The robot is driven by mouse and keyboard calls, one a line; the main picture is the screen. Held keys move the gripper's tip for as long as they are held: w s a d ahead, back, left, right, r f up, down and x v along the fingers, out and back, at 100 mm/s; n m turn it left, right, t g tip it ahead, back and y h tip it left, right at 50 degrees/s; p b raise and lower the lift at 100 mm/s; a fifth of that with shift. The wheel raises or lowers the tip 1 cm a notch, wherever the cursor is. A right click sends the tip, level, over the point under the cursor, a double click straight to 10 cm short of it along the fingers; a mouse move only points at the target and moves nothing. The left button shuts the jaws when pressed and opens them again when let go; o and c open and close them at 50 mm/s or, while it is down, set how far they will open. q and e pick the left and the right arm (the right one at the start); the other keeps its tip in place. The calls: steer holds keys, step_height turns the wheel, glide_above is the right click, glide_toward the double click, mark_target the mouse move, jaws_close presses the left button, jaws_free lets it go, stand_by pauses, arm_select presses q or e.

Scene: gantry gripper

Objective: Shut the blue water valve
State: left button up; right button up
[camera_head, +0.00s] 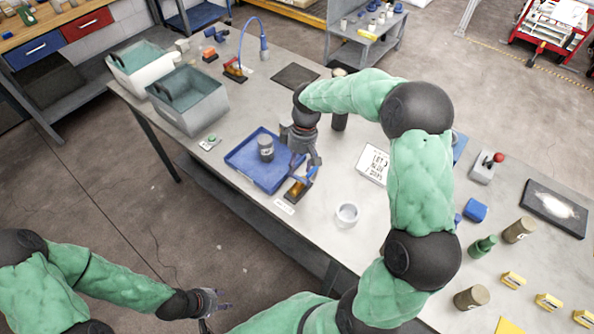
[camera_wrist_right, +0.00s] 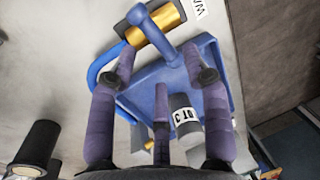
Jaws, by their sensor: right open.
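The water valve is a brass body (camera_head: 295,188) with a blue handle, standing on the table by the near right corner of a blue tray. In the right wrist view its brass body (camera_wrist_right: 157,26) shows beyond my fingertips, with the blue handle (camera_wrist_right: 152,33) lying across it. A label lies beside it, partly cut off. My right gripper (camera_head: 304,166) is above and just behind the valve. Its purple fingers (camera_wrist_right: 160,65) are spread, with nothing between them; contact with the handle is not visible. My left gripper (camera_head: 222,300) hangs away from the table, fingers apart and empty.
The blue tray (camera_head: 243,178) holds a grey labelled cylinder (camera_head: 265,148). A similar fitting with a blue hose (camera_head: 236,70) stands further back. A white ring-shaped cup (camera_head: 347,214) is right of the valve. Grey bins (camera_head: 190,112) stand left. A dark cylinder (camera_head: 339,118) stands behind my right gripper.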

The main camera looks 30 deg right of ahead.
mark_target(299, 179)
step_height(299, 179, up, 8)
steer(key=d, duration=0.1)
steer(key=shift+w+d, duration=0.2)
steer(key=shift+w, duration=0.15)
steer(key=shift+n, duration=0.4)
steer(key=s+f+p, duration=0.1)
steer(key=f, duration=0.3)
steer(key=s+f+p, duration=0.1)
steer(key=f+p, duration=0.1)
steer(key=f, duration=0.1)
steer(key=s+f+p, duration=0.1)
steer(key=f+p, duration=0.1)
steer(key=f, duration=0.2)
steer(key=shift+s+a+f, duration=0.3)
steer(key=shift+a+f, duration=0.05)
steer(key=shift+c, duration=0.2)
